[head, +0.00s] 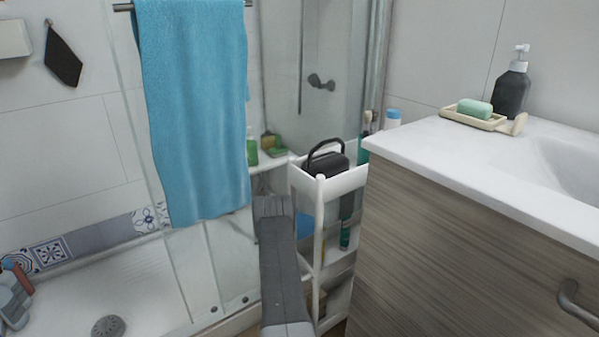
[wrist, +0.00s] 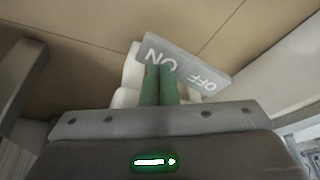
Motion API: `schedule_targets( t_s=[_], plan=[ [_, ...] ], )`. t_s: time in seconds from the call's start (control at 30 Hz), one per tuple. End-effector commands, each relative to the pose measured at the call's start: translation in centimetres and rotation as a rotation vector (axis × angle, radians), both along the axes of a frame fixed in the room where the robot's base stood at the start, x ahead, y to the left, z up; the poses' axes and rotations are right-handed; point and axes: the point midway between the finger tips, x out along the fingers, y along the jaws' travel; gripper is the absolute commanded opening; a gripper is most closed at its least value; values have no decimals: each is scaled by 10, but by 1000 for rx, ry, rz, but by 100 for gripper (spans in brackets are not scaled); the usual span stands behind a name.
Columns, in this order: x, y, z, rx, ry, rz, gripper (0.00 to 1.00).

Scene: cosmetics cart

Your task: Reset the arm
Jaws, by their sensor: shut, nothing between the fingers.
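My gripper (wrist: 160,84) shows in the wrist view as two green fingers side by side, shut and empty. Behind the fingertips is a grey plate with the letters ON and OFF (wrist: 188,65), tilted and upside down. White rounded shapes (wrist: 130,75) lie beside it, partly hidden by the fingers. In the head view my grey arm link rises at the lower middle, in front of the cart, and the gripper cannot be made out there. The white cart (head: 319,190) stands between the shower and the vanity, with a black handled case (head: 326,163) on top.
The vanity (head: 450,215) fills the right side, with a soap dish (head: 474,122) and a dark pump bottle (head: 511,92) on it. A blue towel (head: 192,110) hangs by the shower glass at left. Bottles (head: 14,298) stand in the shower tray's left corner.

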Motion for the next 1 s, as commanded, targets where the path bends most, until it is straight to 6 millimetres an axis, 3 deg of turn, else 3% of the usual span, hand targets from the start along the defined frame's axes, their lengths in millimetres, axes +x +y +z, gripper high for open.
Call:
schedule_targets(
  t_s=[0.47,1.0],
  plan=[
    [0,0,9,0,0,-1,0],
    [0,0,68,0,0,0,0]
  ],
)
